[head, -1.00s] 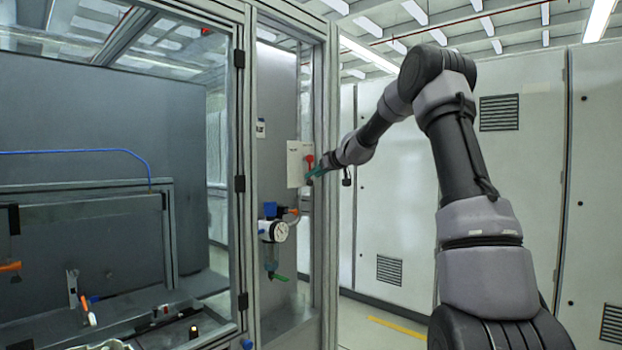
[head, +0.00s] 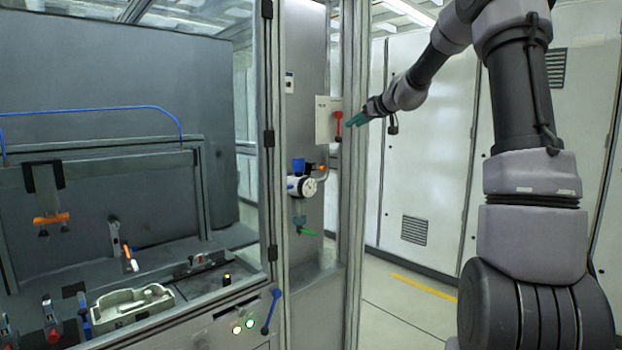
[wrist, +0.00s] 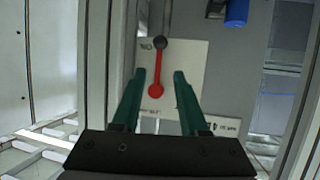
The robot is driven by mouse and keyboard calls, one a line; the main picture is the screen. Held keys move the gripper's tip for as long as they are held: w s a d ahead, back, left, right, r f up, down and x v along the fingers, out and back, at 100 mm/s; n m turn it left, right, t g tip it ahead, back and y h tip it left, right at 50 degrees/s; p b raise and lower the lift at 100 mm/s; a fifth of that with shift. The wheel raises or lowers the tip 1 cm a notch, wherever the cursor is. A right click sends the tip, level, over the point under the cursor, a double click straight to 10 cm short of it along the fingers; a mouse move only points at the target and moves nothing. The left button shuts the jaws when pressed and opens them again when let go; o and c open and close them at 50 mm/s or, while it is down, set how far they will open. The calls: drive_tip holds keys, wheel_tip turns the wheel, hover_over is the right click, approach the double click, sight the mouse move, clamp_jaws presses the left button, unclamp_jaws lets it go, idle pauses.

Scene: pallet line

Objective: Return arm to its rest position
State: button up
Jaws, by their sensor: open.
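My gripper (head: 352,122) has green fingers and is open and empty. The exact distance to the lever cannot be told. My arm reaches in from the right.
A grey frame post (head: 354,200) stands close to my gripper. A pressure gauge (head: 308,187) with a blue-topped regulator is below the lever. Glazed machine bay at left holds a metal part (head: 130,305). White cabinets (head: 425,170) stand behind my arm; floor there is clear.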

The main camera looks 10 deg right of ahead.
drive_tip(key=s+a+r+m+g, duration=0.15)
drive_tip(key=s+a, duration=0.25)
drive_tip(key=s, duration=0.6)
drive_tip(key=s+a+m+g, duration=0.15)
drive_tip(key=s+a, duration=0.25)
drive_tip(key=s, duration=0.6)
drive_tip(key=s+d+f+m+g+h, duration=0.1)
drive_tip(key=s+d+f+m, duration=0.1)
drive_tip(key=s, duration=1.1)
drive_tip(key=s+d+f+m+g+h, duration=0.1)
drive_tip(key=s+f+m, duration=0.3)
drive_tip(key=s, duration=0.9)
wheel_tip(320, 180, down, 2)
drive_tip(key=shift+s+d+f+h, duration=0.2)
drive_tip(key=shift+d+h, duration=0.25)
drive_tip(key=shift+h, duration=0.25)
